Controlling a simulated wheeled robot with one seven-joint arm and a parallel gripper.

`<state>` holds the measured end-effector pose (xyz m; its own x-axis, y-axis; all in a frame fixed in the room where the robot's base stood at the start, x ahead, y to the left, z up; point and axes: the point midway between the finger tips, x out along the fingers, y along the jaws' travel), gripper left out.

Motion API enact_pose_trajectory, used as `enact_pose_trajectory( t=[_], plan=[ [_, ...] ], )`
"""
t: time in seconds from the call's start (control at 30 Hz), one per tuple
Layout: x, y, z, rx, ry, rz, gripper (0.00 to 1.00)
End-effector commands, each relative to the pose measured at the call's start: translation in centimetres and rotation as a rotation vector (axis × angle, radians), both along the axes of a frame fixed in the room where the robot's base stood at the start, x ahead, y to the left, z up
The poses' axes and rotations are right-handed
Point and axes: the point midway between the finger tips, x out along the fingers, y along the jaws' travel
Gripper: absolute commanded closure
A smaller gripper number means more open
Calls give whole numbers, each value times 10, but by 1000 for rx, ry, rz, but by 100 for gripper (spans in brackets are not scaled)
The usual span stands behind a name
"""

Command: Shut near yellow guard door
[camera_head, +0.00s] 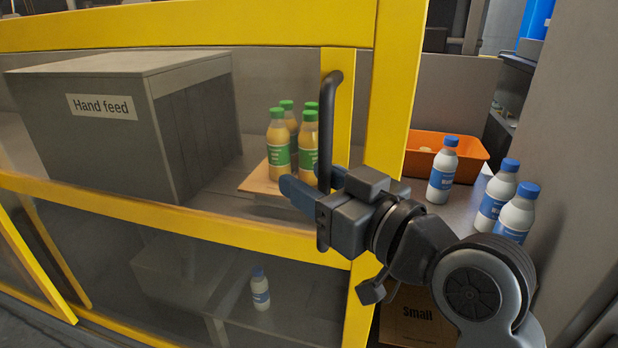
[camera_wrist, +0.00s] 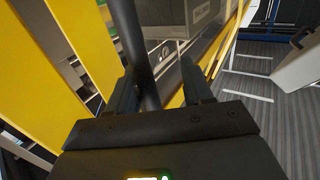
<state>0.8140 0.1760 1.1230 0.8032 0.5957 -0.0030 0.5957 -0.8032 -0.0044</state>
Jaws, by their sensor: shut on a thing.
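The yellow guard door (camera_head: 390,90) has a yellow frame with clear panels and fills much of the head view. A black vertical bar handle (camera_head: 328,125) is fixed to its right part. My gripper (camera_head: 305,195) is at the handle's lower part, its blue-grey fingers on either side of the bar. In the wrist view the handle (camera_wrist: 135,45) passes between the fingers of my gripper (camera_wrist: 155,85), which is shut on it. Whether the door's edge meets its frame cannot be told.
Behind the panel stand a grey box marked "Hand feed" (camera_head: 100,106) and several juice bottles (camera_head: 278,140) on a board. Right of the door are an orange bin (camera_head: 420,155), white bottles with blue caps (camera_head: 442,172) and a carton marked "Small" (camera_head: 415,318). Floor (camera_wrist: 265,115) shows at the wrist view's right.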

Motion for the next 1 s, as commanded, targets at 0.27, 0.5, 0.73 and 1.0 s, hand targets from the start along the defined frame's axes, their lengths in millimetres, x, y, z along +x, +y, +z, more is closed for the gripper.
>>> enact_pose_trajectory(
  t=[0.27,0.5,0.73,1.0],
  plan=[
    [-16,-9,0,1,-1,4,59],
    [-28,-18,0,1,1,4,59],
    [-40,-27,0,1,0,3,59],
    [-52,-39,0,1,-1,-1,59]
  ],
)
